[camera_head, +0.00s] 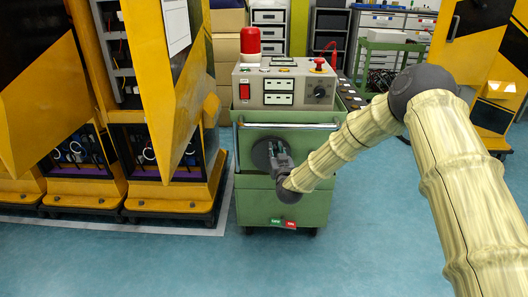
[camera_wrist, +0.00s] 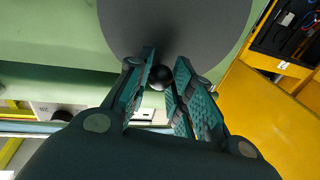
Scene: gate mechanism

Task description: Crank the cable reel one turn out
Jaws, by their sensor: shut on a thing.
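The cable reel shows as a dark grey disc (camera_head: 259,154) on the front of the green cart (camera_head: 254,206). It fills the upper part of the wrist view (camera_wrist: 205,28). A small black ball-shaped crank knob (camera_wrist: 160,77) stands out in front of the disc, between my gripper's two teal-padded fingers. My gripper (camera_head: 279,150) is at the right part of the disc, its fingers shut on the knob, as the wrist view also shows (camera_wrist: 164,74). The knob is hidden in the head view, and the rest of the crank is hard to make out.
A control box (camera_head: 285,84) with a red lamp (camera_head: 250,43) and knobs sits on the cart. A metal handle bar (camera_head: 288,126) runs just above the reel. Open yellow cabinets (camera_head: 173,100) stand close on the left. Blue floor (camera_head: 400,220) is clear to the right.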

